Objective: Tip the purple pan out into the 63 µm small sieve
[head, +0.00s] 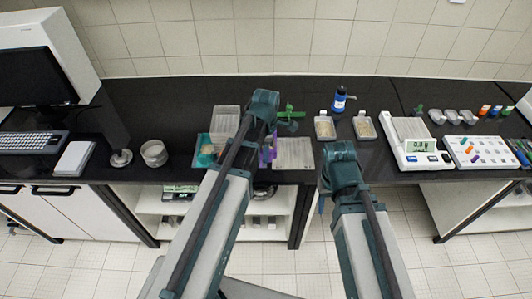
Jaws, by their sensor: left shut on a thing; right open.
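A purple piece (267,154), which I take to be the purple pan, shows beside my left arm near the bench's front edge. Most of it is hidden by the arm, so its tilt and contents cannot be told. My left gripper (271,143) is at this purple piece, shut on it as far as I can see; its fingertips are largely covered. My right gripper (323,194) is open and empty, in front of the bench edge, mostly behind its own arm. I cannot pick out the 63 µm small sieve; no sieve label is readable.
A clear box (225,120), a teal tray (204,158) and a pale ribbed tray (294,153) surround the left arm. Metal vessels (153,153) stand left. A blue bottle (339,100), two sample trays (364,127), a balance (412,143) and several grey cups (450,116) stand right.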

